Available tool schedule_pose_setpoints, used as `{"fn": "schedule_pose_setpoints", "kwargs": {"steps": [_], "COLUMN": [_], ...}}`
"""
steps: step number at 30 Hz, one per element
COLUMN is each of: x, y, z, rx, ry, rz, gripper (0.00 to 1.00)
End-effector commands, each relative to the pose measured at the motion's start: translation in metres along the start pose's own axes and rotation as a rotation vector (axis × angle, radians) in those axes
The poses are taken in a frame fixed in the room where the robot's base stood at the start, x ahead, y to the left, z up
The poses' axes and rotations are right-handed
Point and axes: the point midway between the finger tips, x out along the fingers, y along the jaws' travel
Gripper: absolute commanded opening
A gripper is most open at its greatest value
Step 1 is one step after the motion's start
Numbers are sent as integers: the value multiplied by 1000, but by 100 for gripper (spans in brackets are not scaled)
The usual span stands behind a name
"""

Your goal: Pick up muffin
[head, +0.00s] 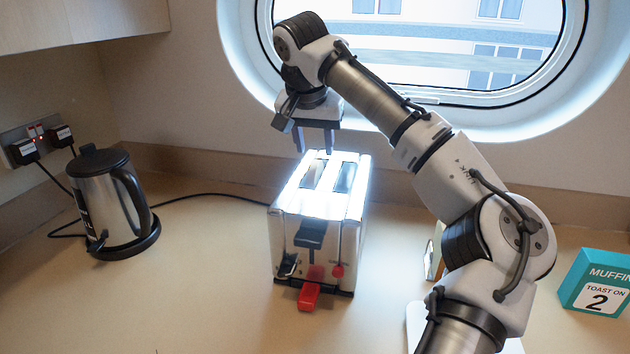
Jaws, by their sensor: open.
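No muffin can be made out in the head view. A shiny metal toaster (318,225) stands in the middle of the counter, with two slots in its brightly lit top. I cannot tell whether anything sits inside the slots. My gripper (315,143) points down over the toaster's far end, with its fingers apart and nothing seen between them. Whether the fingertips touch the toaster is unclear. A teal box (592,272) at the right edge reads "MUFFIN", "TOAST ON 2".
A metal kettle (108,205) stands on its base at left, with cords on the counter. An upright tan-edged object (433,255) and a white flat item (415,322) are partly hidden behind my arm. The counter between kettle and toaster is mostly clear.

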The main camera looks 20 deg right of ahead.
Motion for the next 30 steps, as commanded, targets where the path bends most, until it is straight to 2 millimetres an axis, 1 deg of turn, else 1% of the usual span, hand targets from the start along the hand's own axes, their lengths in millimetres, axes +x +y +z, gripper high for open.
{"fn": "schedule_pose_setpoints", "kwargs": {"steps": [5, 9, 12, 15, 20, 30], "x": [16, 38, 48, 52, 52, 51], "y": [-3, -5, -6, -6, -6, -6], "z": [-4, -6, -5, -5, -5, -5], "rx": [0, 0, -1, -1, -1, -1], "ry": [-2, -2, -1, 0, 0, 0], "rz": [3, 3, 1, 0, -1, -1], "gripper": [42, 42, 42, 42, 42, 0]}}
